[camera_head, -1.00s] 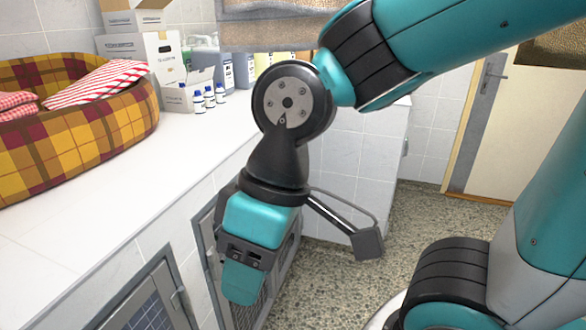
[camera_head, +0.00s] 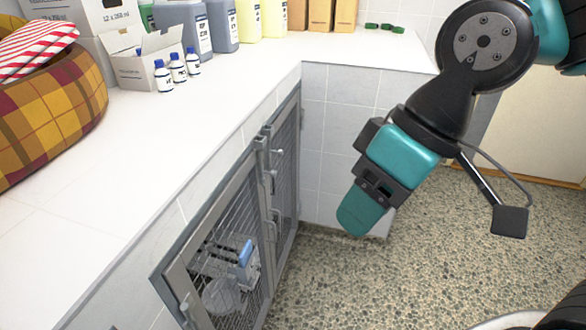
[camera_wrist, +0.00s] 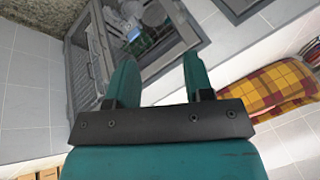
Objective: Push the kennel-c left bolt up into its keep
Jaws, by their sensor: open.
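My gripper (camera_head: 358,208) hangs over the speckled floor, right of the kennel fronts and apart from them. In the wrist view its two green fingers stand apart with nothing between them (camera_wrist: 160,80). A grey-framed kennel door with wire mesh (camera_head: 225,235) is set under the counter. A second mesh door (camera_head: 286,165) is farther along. Metal bolt or latch fittings (camera_head: 270,182) show near the frame between them. Another fitting (camera_head: 186,308) is at the near door's lower left. No label shows which is kennel-c, and bolt positions are too small to tell.
The white counter (camera_head: 150,160) runs above the kennels and turns right at the back. It holds a plaid basket (camera_head: 50,120), small bottles (camera_head: 178,68), a box (camera_head: 142,73) and jugs. A blue-handled item and clear bowl show behind the near mesh. The speckled floor (camera_head: 330,285) is open.

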